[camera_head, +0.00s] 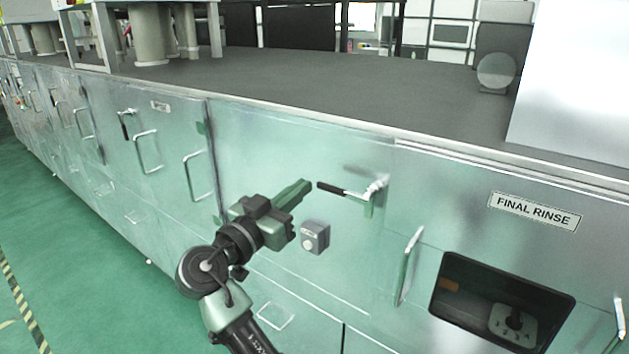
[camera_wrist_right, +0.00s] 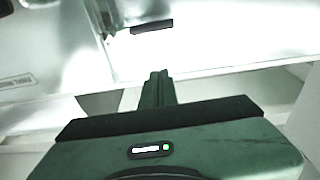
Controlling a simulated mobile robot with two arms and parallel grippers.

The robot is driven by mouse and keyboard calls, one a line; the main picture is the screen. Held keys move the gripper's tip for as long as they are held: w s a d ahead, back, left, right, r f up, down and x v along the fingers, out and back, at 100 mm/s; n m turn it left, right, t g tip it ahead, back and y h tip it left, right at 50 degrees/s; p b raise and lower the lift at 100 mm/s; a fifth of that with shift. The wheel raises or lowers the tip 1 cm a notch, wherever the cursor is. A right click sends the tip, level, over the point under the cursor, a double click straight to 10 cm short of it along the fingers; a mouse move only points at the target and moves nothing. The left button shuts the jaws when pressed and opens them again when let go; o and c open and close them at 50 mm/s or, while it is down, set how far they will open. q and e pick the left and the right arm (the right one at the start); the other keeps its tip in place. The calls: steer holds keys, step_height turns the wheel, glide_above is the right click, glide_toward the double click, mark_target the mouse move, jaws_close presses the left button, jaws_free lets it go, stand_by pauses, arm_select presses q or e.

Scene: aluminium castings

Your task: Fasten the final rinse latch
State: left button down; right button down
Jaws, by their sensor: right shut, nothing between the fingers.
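The final rinse latch (camera_head: 355,192) is on the metal front panel, left of the "FINAL RINSE" label (camera_head: 535,211). Its lever has a black grip pointing left and a bright metal pivot at its right end. The black grip (camera_wrist_right: 152,26) also shows in the right wrist view, above the fingers. My right gripper (camera_head: 307,184) is shut and empty, its fingertips just left of the grip's end in the head view. Whether they touch the grip cannot be told. My left gripper is not in view.
A small grey box with a round button (camera_head: 315,237) sits on the panel below the latch. A vertical door handle (camera_head: 408,265) and a dark window opening (camera_head: 502,300) are at the lower right. Another latch and handles are further left. Green floor (camera_head: 60,240) lies clear at left.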

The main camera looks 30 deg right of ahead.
step_height(320, 180, up, 2)
steer(key=p, duration=0.7)
glide_above(325, 184)
steer(key=s, duration=0.2)
steer(key=f+p, duration=0.1)
steer(key=f, duration=0.1)
steer(key=a+f, duration=0.1)
steer(key=f, duration=0.1)
steer(key=shift+a+f+p, duration=0.1)
steer(key=shift+f+p, duration=0.2)
steer(key=shift+p, duration=0.05)
steer(key=shift+w, duration=0.1)
